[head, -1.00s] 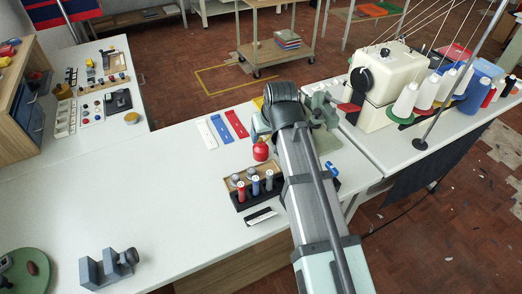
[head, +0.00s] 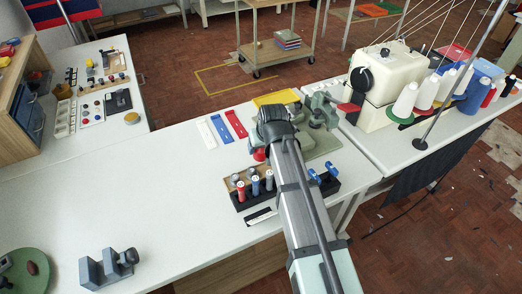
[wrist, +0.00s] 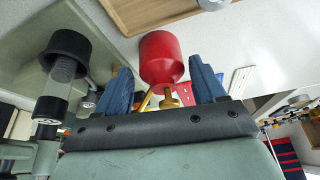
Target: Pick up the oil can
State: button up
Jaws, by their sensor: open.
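The red oil can (wrist: 160,58) has a round body and a brass neck and spout pointing towards my palm in the wrist view. My gripper (wrist: 163,82) is open. Its two blue fingers stand on either side of the can's narrowing shoulder and neck, with gaps visible on both sides. In the head view only a small red part of the oil can (head: 259,155) shows beside my arm, which hides the fingers and the rest of the can.
A dark rack (head: 247,203) with spools and a wooden tray (head: 228,184) are close by in front. A green machine (head: 318,112) stands just right of my gripper. Coloured strips (head: 236,124) lie behind left.

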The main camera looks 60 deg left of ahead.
jog(key=x, duration=0.3)
jog(key=shift+s+a+f, duration=0.1)
jog(key=c, duration=1.1)
